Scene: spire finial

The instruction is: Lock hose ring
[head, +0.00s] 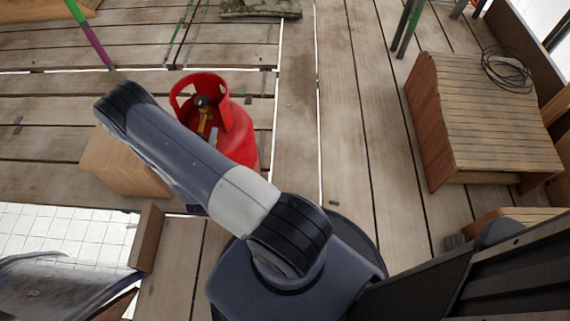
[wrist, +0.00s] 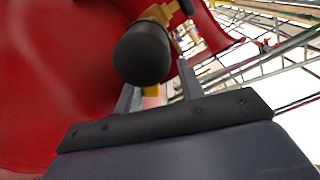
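A red gas cylinder (head: 235,140) with a cut-out collar stands beyond my arm in the head view; its red wall (wrist: 60,70) fills the left of the wrist view. Inside the collar is a valve with a dark top and a yellow part (head: 204,122). In the wrist view a black cylindrical piece (wrist: 143,54) joins brass fittings (wrist: 160,14). My gripper (wrist: 156,82) has its fingers apart just below the black piece, which hides part of the left finger. A yellow piece (wrist: 152,91) shows between them, with gaps either side. I cannot make out a separate hose ring.
A wooden box (head: 120,165) stands left of the cylinder, partly behind my arm. A slatted wooden crate (head: 485,120) with a coiled black cable (head: 510,70) is at right. Scaffold poles (head: 408,28) rise at the back. Plank floor between cylinder and crate is clear.

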